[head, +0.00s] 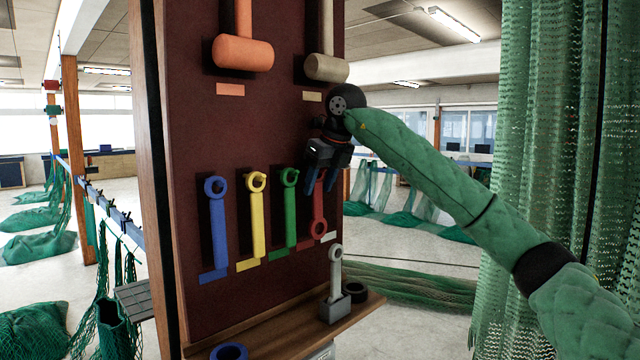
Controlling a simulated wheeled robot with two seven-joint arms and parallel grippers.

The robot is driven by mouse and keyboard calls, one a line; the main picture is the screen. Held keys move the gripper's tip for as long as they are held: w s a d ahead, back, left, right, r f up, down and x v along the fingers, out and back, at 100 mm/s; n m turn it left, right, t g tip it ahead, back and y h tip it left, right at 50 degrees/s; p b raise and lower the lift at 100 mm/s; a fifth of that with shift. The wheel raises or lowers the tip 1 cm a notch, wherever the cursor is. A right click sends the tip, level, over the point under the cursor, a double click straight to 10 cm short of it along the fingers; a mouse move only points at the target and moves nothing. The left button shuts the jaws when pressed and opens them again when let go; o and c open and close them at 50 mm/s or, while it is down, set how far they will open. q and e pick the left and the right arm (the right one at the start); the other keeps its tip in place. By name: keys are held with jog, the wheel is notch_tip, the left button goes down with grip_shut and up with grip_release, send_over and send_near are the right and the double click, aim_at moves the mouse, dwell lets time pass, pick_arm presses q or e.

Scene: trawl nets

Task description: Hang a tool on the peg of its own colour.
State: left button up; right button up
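Blue (218,235), yellow (257,225) and green (289,215) ring-ended tools hang in a row on the dark red board, rings up. A red tool (319,205) is at the right of this row, with a ring at its lower end. My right gripper (325,185) points down over the red tool's upper part and hides its top. Its fingers look apart, with red showing between them; whether they grip it is unclear. A grey tool (336,268) stands ring up in a grey block (335,308) on the shelf. My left gripper is out of view.
Orange (242,52) and beige (327,67) mallets hang above, heads down. Coloured labels sit on the board, including a white one (328,237). A blue ring (229,352) and a black ring (355,292) lie on the wooden shelf (280,328). Green netting (550,120) hangs at right.

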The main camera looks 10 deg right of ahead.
jog(key=shift+o, duration=0.7)
